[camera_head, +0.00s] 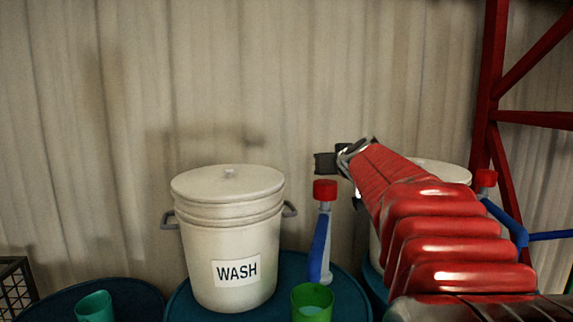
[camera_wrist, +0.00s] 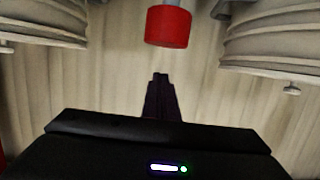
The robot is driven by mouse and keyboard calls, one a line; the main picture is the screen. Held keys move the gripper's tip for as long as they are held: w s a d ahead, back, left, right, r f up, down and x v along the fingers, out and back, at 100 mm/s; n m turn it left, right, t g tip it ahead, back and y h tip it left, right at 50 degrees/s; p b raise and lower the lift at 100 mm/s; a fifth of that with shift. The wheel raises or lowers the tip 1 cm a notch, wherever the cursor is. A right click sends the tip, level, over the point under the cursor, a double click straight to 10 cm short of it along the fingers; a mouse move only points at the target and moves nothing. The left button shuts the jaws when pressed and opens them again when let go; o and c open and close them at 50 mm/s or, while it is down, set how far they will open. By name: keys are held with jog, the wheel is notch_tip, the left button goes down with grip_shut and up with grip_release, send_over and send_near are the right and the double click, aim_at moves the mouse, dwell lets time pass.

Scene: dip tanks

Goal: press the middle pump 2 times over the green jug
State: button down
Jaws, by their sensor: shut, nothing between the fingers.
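A pump stands right of the WASH bucket in the head view, with a red cap (camera_head: 325,190), a grey stem and a blue spout (camera_head: 318,250). The green jug (camera_head: 312,302) is below this spout, cut by the bottom edge. My gripper (camera_head: 325,163) is just above the red cap in the head view, apart from it, shut and empty. In the wrist view, the shut fingers (camera_wrist: 160,90) point toward a red cap (camera_wrist: 168,27), with a gap between them. My arm hides part of the scene to the right.
A white WASH bucket (camera_head: 228,240) with a lid stands left of the pump. Another bucket (camera_head: 440,170) is mostly behind my arm. A second red-capped pump (camera_head: 486,178) and a red frame (camera_head: 490,90) are at right. A teal jug (camera_head: 95,308) is at lower left.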

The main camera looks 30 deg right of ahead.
aim_at(329, 192)
jog(key=shift+f, duration=1.95)
jog(key=shift+f, duration=2.1)
jog(key=shift+a+r, duration=0.1)
jog(key=shift+r, duration=2.35)
jog(key=v, duration=1)
jog(key=shift+a+f, duration=0.1)
jog(key=shift+a, duration=0.05)
